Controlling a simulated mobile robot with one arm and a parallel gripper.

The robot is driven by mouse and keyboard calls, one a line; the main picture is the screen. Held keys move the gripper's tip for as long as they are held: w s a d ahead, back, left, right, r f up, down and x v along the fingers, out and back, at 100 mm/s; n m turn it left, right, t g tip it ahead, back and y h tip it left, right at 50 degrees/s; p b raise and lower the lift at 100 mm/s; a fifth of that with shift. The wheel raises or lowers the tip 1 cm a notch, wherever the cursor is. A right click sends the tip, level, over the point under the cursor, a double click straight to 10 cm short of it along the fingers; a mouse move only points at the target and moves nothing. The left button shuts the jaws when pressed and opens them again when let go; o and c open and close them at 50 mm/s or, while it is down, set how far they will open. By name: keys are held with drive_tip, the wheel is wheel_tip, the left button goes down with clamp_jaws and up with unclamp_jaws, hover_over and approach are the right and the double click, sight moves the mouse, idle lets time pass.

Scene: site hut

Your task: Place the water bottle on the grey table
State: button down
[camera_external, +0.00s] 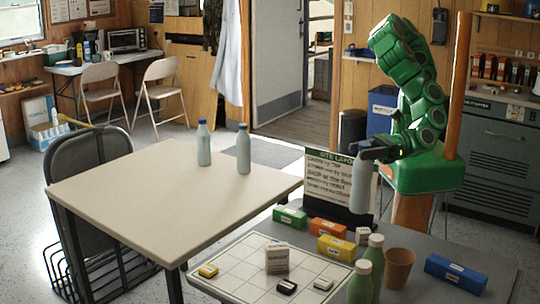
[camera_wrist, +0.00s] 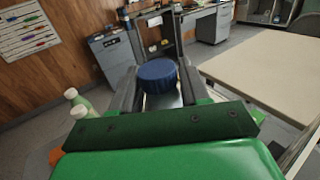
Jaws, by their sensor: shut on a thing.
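The bottle's base appears above the items there; the exact gap is unclear.
On the grey table are several coloured boxes, a grid board (camera_external: 240,283), two green bottles (camera_external: 374,262), a brown cup (camera_external: 398,268) and a sign (camera_external: 327,184). A cream table (camera_external: 150,190) beside it bears two blue-capped bottles (camera_external: 204,148). Bare grey surface shows near the front right.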

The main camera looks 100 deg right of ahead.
drive_tip(key=shift+s+a, duration=0.15)
drive_tip(key=shift+w+a+f, duration=0.25)
drive_tip(key=shift+a+f, duration=0.1)
drive_tip(key=shift+a, duration=0.05)
drive_tip(key=w+a+f, duration=0.8)
drive_tip(key=a+f, duration=0.1)
drive_tip(key=f, duration=0.3)
drive_tip(key=shift+w+a+f, duration=0.15)
drive_tip(key=shift+w+a, duration=0.05)
drive_tip(key=shift+w, duration=0.2)
idle(0.6)
drive_tip(key=c, duration=0.5)
unclamp_jaws()
drive_tip(key=shift+c, duration=0.2)
drive_tip(key=shift+s, duration=0.15)
